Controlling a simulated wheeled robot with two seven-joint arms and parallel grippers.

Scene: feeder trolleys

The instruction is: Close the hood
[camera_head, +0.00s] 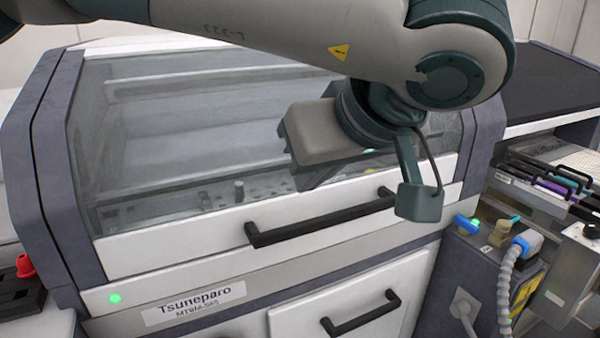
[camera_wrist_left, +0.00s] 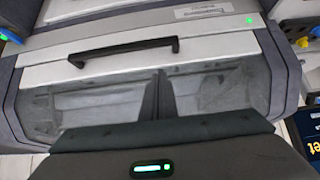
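The hood (camera_head: 140,245) is a clear cover with a white front bar and a black handle (camera_head: 320,217) on the Tsuneparo machine. It is down, its front bar lying along the machine body with no wide gap showing. The wrist view shows the hood bar (camera_wrist_left: 215,48) and the handle (camera_wrist_left: 125,50) from above, upside down. My left gripper (camera_head: 315,150) hangs over the clear panel behind the handle, apart from the handle. In the wrist view its two dark fingers (camera_wrist_left: 161,76) are close together with nothing between them. My right gripper is not in view.
A lower drawer with a black handle (camera_head: 362,314) is below the hood. A grey connector box (camera_head: 480,265) with a blue plug and hose stands at the right. Coloured reels (camera_head: 550,185) lie beyond it. A red knob (camera_head: 25,266) is at the left.

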